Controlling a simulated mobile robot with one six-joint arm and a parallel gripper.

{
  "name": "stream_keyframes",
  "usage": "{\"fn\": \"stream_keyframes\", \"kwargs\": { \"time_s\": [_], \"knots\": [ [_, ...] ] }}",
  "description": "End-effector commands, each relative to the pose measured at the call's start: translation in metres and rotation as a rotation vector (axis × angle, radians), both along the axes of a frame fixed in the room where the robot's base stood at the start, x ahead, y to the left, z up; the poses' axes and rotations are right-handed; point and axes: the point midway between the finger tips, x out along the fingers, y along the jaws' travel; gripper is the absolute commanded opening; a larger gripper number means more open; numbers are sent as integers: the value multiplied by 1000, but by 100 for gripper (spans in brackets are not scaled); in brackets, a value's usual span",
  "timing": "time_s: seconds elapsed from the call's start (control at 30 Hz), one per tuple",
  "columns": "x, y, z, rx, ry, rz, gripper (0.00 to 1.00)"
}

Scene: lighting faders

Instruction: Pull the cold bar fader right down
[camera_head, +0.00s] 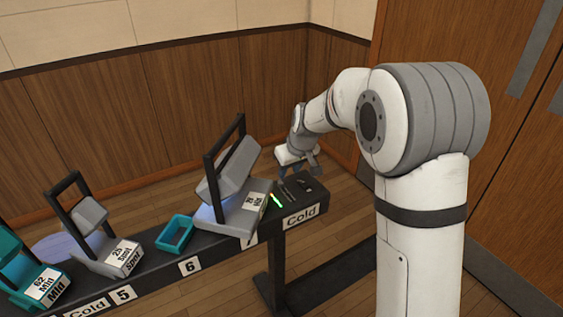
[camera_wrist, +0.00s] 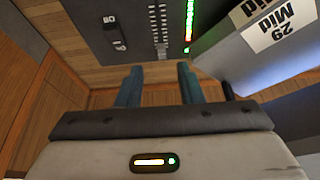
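The dark control panel (camera_head: 300,187) sits at the right end of the black bar, above a "Cold" label (camera_head: 300,215). In the wrist view, the panel (camera_wrist: 85,25) shows a fader track with pale tick marks (camera_wrist: 158,25). A lit strip (camera_wrist: 189,22), green, yellow and red, runs beside the track. The fader's cap is too small to tell for sure. My gripper (camera_head: 310,168) is beyond the panel in the head view. In the wrist view its two teal fingers (camera_wrist: 158,85) are apart with nothing between them, short of the panel's edge.
A grey lamp labelled "29 Mid" (camera_head: 236,190) stands left of the panel; it is close on the right in the wrist view (camera_wrist: 265,45). A switch marked "BO" (camera_wrist: 117,42) is on the panel. A teal tray (camera_head: 175,235) and other lamps are farther left.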

Motion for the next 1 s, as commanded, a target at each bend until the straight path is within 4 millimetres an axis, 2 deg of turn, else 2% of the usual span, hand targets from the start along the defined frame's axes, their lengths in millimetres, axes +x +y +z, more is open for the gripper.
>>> {"fn": "stream_keyframes", "kwargs": {
  "time_s": [0.03, 0.17, 0.4, 0.6, 0.97, 1.0],
  "knots": [
    [5, 4, 4, 0, -3, 9, 34],
    [11, 10, -7, 2, -8, 17, 34],
    [22, 18, -43, 1, -8, 18, 34],
    [30, 23, -65, 1, -9, 17, 34],
    [32, 25, -70, 2, -10, 18, 34],
    [32, 25, -70, 2, -10, 18, 31]
  ]
}}
